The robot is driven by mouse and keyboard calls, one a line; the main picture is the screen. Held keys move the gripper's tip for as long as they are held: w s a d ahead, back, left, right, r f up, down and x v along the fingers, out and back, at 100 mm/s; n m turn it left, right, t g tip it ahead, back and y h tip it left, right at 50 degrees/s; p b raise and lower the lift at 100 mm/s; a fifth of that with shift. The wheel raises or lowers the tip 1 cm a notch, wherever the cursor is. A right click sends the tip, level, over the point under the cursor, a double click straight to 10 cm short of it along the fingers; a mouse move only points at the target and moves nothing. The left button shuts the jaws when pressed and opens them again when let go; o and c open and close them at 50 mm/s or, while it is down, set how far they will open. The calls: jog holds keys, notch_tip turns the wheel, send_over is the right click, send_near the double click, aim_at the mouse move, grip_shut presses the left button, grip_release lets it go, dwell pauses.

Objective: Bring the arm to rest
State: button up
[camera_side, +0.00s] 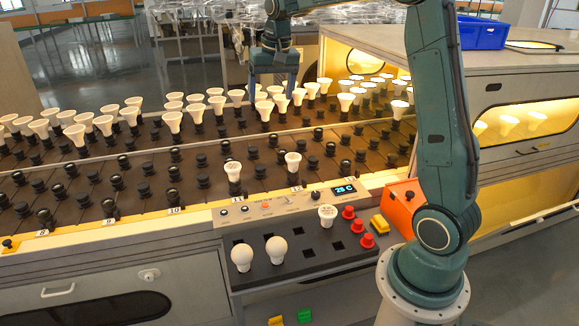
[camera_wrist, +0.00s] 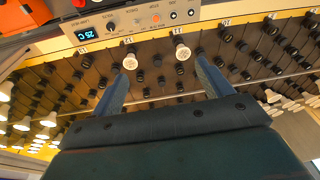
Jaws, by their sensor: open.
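My gripper (camera_side: 274,82) hangs from my raised arm above the rack, over the back rows of bulbs. In the wrist view my gripper (camera_wrist: 162,82) has its two blue fingers wide apart with nothing held between them. Two white reflector bulbs, the left one (camera_side: 233,170) and the right one (camera_side: 293,161), stand in front-row sockets. They also show in the wrist view, one (camera_wrist: 130,62) beside the other (camera_wrist: 182,53), beyond the fingertips. The control panel (camera_side: 285,203) has a display reading about 25 C.
A dark tray (camera_side: 310,262) at the front holds two round bulbs (camera_side: 259,253), a reflector bulb (camera_side: 327,215) and red pieces (camera_side: 367,240). Several bulbs (camera_side: 172,120) fill the back rows. A lit chamber (camera_side: 530,120) and a blue bin (camera_side: 482,33) are at right.

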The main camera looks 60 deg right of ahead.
jog(key=s+a+r+n, duration=0.2)
jog(key=s+a+r, duration=0.1)
jog(key=s+a, duration=0.35)
jog(key=s+a+f+n+t, duration=0.1)
jog(key=s+a+n, duration=0.2)
jog(key=s+a, duration=0.3)
jog(key=s+a+f+n+t+y, duration=0.1)
jog(key=s+a, duration=0.5)
jog(key=s, duration=0.7)
jog(key=shift+s+f+n+t, duration=0.4)
jog(key=shift+f+n+t, duration=0.35)
jog(key=shift+n, duration=0.35)
